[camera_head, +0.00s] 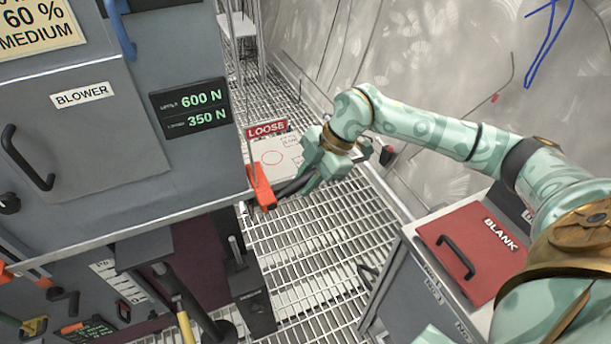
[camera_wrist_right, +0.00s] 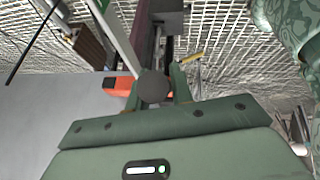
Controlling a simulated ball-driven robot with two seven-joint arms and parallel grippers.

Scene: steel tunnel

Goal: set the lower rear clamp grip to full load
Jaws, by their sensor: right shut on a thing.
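My right gripper (camera_head: 288,187) reaches in from the right to the near corner of the grey cabinet. It is shut on a dark grip, seen in the right wrist view as a round dark end (camera_wrist_right: 152,87) between the fingers (camera_wrist_right: 158,92). An orange-red piece (camera_head: 262,188) sits right beside the fingertips and also shows in the right wrist view (camera_wrist_right: 121,85). I cannot tell how it joins the dark grip. A display (camera_head: 192,107) on the cabinet reads 600 N above 350 N. The clamp's load marks are not visible. My left gripper is not in view.
A red LOOSE label (camera_head: 267,129) tops a pale panel (camera_head: 272,160) behind my gripper. A grey BLOWER cabinet (camera_head: 110,150) fills the left. A red-lidded BLANK box (camera_head: 475,250) stands at right. Levers, one yellow-handled (camera_head: 186,328), are low left. Grating (camera_head: 310,260) lies between.

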